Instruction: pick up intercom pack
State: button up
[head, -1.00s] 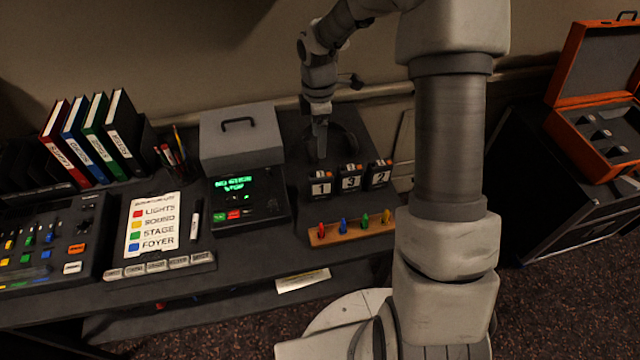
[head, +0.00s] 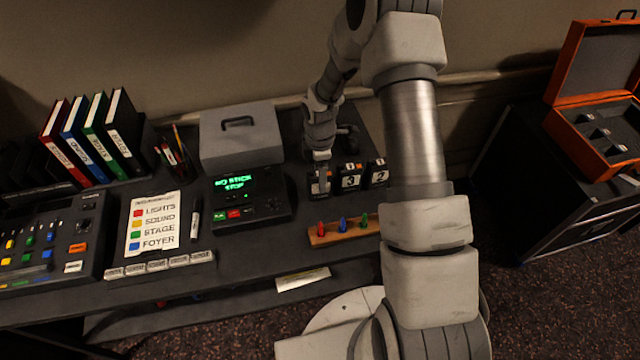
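Pack 3 (head: 350,181) is in the middle and pack 2 (head: 378,176) at the right, close to my arm. My gripper points down right at the left pack's top. I cannot tell whether its fingers are around the pack, touching it, or just above or behind it. The finger gap is too small to see.
A wooden strip with coloured pegs (head: 325,239) lies in front of the packs, its right end hidden by my arm. A black box with a green display (head: 250,197) is to the left. A grey case (head: 240,150) stands behind. An open orange case (head: 580,140) is at far right.

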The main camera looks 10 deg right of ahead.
grip_shut()
dwell(0.4)
